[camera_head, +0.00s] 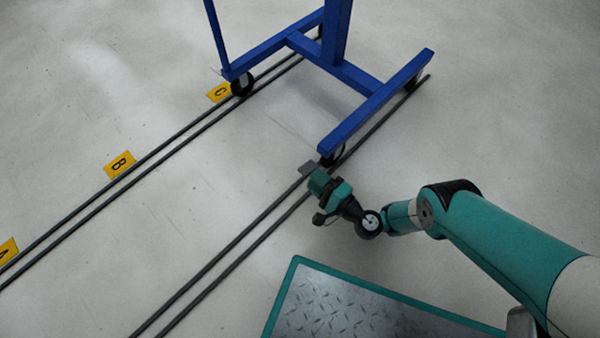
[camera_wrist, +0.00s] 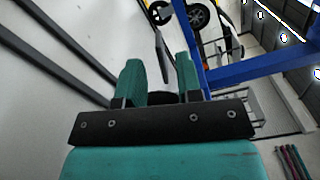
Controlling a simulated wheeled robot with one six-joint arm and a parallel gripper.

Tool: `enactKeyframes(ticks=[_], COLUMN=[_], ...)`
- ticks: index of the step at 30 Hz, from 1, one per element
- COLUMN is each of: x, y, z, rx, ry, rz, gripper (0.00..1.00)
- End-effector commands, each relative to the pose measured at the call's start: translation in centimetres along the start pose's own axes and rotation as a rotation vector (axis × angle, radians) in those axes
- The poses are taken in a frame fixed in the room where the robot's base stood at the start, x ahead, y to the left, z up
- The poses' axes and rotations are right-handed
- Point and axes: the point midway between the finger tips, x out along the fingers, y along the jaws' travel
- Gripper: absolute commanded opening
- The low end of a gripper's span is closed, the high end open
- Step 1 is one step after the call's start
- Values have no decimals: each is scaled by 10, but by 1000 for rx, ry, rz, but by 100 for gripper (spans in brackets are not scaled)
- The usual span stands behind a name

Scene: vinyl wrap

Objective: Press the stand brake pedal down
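The blue stand (camera_head: 375,112) is on wheels on the floor rails, and its near beam ends above a black wheel (camera_head: 333,156). A small grey plate, which looks like the brake pedal (camera_head: 307,167), sticks out low beside that wheel. My gripper (camera_head: 320,182) is right next to the plate, at the stand's near end. In the wrist view, the two teal fingers of my gripper (camera_wrist: 157,66) are apart, with a gap between them. The grey pedal (camera_wrist: 162,45) shows beyond that gap. I cannot tell whether the fingers touch it.
Two pairs of dark rails run along the floor; the near pair (camera_head: 225,250) passes under my gripper. Yellow floor markers lettered C (camera_head: 219,92), B (camera_head: 120,164) and A (camera_head: 8,249) lie by the far pair. A green-edged metal plate (camera_head: 340,305) lies in front. The floor between the rails is clear.

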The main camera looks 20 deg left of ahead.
Motion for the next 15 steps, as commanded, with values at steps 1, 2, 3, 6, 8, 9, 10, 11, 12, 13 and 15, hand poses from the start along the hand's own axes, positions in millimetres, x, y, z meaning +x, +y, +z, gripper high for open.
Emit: enactKeyframes(ticks=[1, 2, 3, 6, 8, 9, 10, 11, 12, 13, 15], x=[10, 13, 18, 31, 39, 42, 44, 47, 50, 52, 56], y=[7, 7, 8, 7, 7, 7, 7, 7, 7, 6, 5], z=[-1, -2, -2, -2, -1, -2, -2, -2, -2, -2, -2], rx=[-2, -2, -2, -3, -3, -2, -2, -2, -2, -2, -2], ry=[-4, -2, -3, -2, -3, -2, -2, -1, -1, -1, -1], rz=[-1, -1, -1, -1, 0, 0, 0, -1, -1, -1, 0], gripper=[33, 33, 33, 33, 33, 33, 33, 33, 33, 33, 33])
